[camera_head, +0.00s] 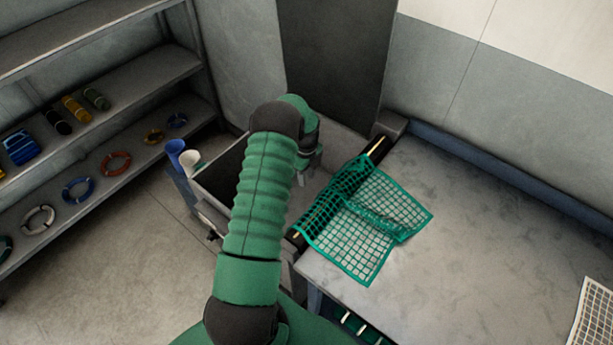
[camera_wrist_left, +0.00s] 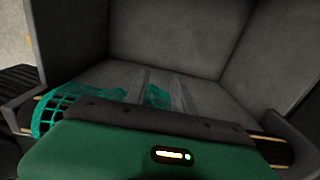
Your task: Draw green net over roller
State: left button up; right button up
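The green net (camera_head: 362,218) lies partly spread and folded on the grey table. Its left side lies across the dark roller (camera_head: 379,149) at the table's left edge. My left gripper (camera_head: 317,172) is above the grey bin, left of the roller. In the left wrist view its two fingers (camera_wrist_left: 161,92) stand apart, with green mesh (camera_wrist_left: 155,97) visible between and behind them; I see no grip on it. More net (camera_wrist_left: 50,112) curves over at the left there, and the roller's end (camera_wrist_left: 275,148) shows at the right. The gripper body hides the roller's middle. My right gripper is not in view.
The open grey bin (camera_head: 215,182) stands against the table's left side, with blue and white tubes (camera_head: 181,155) at its corner. A shelf (camera_head: 110,120) with coloured rings and rolls is at the left. A pale grid sheet (camera_head: 592,322) lies at the lower right.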

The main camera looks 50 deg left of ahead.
pick_arm(q)
jog(key=o, duration=0.6)
jog(key=o, duration=0.7)
jog(key=shift+c, duration=0.2)
notch_tip(320, 180, up, 6)
jog(key=p, duration=0.3)
jog(key=shift+f+p, duration=0.25)
jog(key=shift+p, duration=0.15)
